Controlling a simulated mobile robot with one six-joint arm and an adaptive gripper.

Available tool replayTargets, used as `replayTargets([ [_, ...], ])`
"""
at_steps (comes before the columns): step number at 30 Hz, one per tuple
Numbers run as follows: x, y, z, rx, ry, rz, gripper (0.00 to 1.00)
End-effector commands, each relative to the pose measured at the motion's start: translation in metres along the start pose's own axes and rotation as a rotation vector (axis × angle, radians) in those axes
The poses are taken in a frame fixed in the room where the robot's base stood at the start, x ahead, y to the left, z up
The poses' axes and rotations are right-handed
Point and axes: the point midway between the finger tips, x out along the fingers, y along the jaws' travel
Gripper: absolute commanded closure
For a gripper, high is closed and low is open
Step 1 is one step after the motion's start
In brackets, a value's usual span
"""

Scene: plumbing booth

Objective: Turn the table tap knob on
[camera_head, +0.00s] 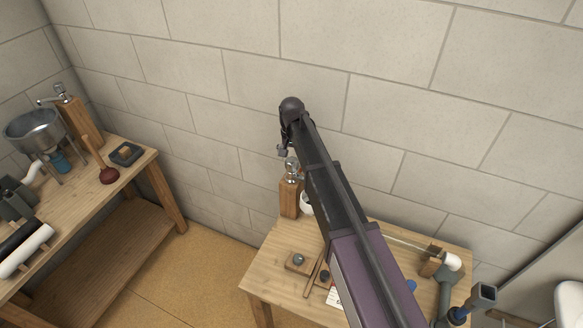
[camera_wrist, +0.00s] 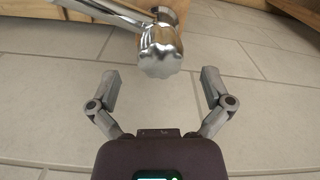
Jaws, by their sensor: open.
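The chrome tap knob (camera_wrist: 160,52) is fluted and fills the top middle of the wrist view, with its spout running to the upper left. In the head view the tap (camera_head: 291,168) stands on a wooden post (camera_head: 289,198) at the back of the small table (camera_head: 262,276). My gripper (camera_wrist: 160,84) is open and empty, its two fingers on either side of the knob's line and apart from it. In the head view my gripper (camera_head: 283,149) is small, just above the tap, and partly hidden by my arm.
A second table (camera_head: 150,165) at the left holds another tap (camera_head: 60,90), a metal bowl (camera_head: 33,130) and a plunger (camera_head: 108,174). The block wall (camera_head: 190,60) is close behind the tap. Pipe fittings (camera_head: 452,262) stand at the small table's right.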

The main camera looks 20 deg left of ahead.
Motion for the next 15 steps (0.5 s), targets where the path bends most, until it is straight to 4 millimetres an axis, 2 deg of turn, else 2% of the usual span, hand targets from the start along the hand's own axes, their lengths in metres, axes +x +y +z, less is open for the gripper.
replayTargets([
  [1,0.008,0.0,0.0,0.0,0.0,0.0,0.0],
  [6,0.02,0.0,0.0,0.0,0.0,0.0,0.0],
  [15,0.034,0.0,0.0,0.0,0.0,0.0,0.0],
])
